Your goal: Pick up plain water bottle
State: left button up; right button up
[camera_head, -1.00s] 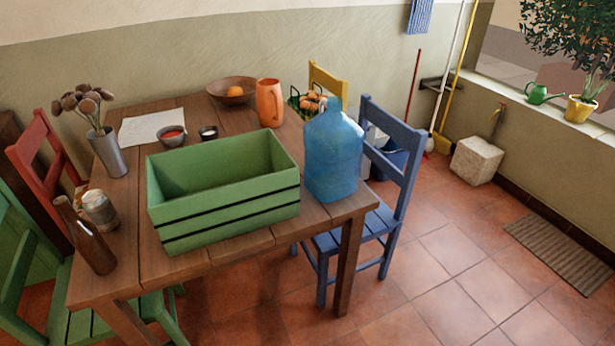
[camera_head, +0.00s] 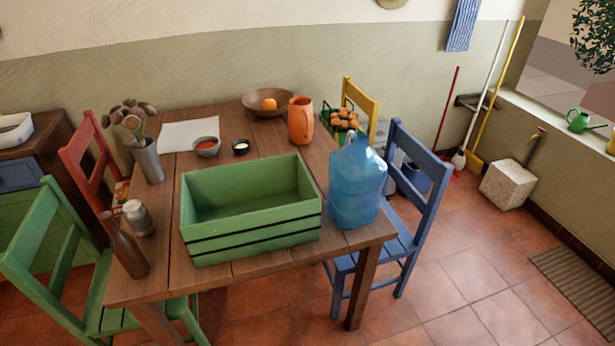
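A large blue water bottle (camera_head: 357,185) stands upright at the right end of the wooden table, just right of a green crate. It is see-through blue with a narrow neck on top. A small brown bottle (camera_head: 125,246) stands at the table's front left corner. Neither of my grippers is in the head view.
The green crate (camera_head: 251,233) takes up the table's (camera_head: 165,282) middle and looks empty. An orange pitcher (camera_head: 301,121), a wooden bowl (camera_head: 262,101) and a flower vase (camera_head: 147,160) stand behind. A blue chair (camera_head: 429,186) is close on the right, a green chair (camera_head: 49,262) on the left. Right front floor is clear.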

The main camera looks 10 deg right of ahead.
aim_at(356, 173)
jog(key=i+l+u, duration=0.2)
jog(key=l+u, duration=0.25)
jog(key=l, duration=0.6)
jog(key=l+u, duration=0.45)
jog(key=l, duration=0.6)
